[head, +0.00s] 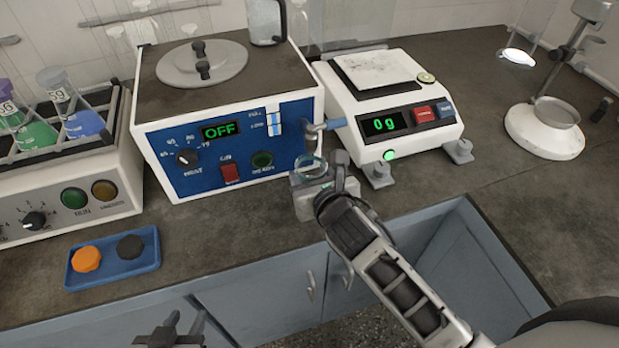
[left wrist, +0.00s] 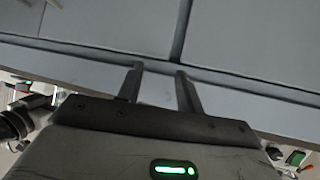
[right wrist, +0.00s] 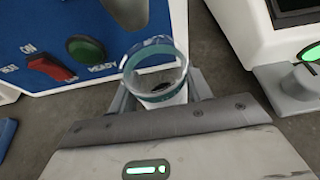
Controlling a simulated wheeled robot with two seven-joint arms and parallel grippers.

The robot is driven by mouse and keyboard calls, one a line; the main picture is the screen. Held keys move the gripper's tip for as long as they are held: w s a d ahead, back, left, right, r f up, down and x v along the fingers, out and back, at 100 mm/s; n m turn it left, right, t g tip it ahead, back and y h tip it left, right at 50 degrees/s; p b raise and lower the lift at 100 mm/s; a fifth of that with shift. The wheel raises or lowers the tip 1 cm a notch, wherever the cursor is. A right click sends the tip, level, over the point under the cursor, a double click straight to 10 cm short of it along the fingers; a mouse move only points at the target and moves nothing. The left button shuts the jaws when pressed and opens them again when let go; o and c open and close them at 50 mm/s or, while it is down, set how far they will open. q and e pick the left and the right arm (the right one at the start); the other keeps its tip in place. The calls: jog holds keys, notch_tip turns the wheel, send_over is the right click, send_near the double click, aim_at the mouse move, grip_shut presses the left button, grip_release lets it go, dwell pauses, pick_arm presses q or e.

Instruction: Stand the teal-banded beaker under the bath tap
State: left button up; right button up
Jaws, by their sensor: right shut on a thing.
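The teal-banded beaker (head: 311,165) is a small clear glass in front of the bath's right end. My right gripper (head: 325,184) is shut on it; in the right wrist view the beaker's teal band (right wrist: 155,92) shows between the fingers, and it looks upright. The bath tap (head: 322,127) sticks out from the blue front panel of the water bath (head: 230,148), just above the beaker in the head view. I cannot tell whether the beaker touches the bench. My left gripper (left wrist: 160,88) is open and empty, low in front of the cabinets.
A balance (head: 400,110) reading 0 g stands right of the bath, its feet close to my right gripper. A shaker with flasks (head: 70,180) stands left. A blue tray (head: 112,272) with orange and black caps lies at front left.

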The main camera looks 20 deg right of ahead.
jog(key=shift+f, duration=0.2)
jog(key=o, duration=1.1)
jog(key=shift+w+r, duration=0.1)
jog(key=shift+s+r, duration=0.15)
jog(key=shift+s, duration=0.1)
jog(key=v, duration=1.1)
jog(key=shift+s+r+p, duration=0.15)
jog(key=shift+s+p, duration=0.1)
jog(key=shift+p, duration=0.15)
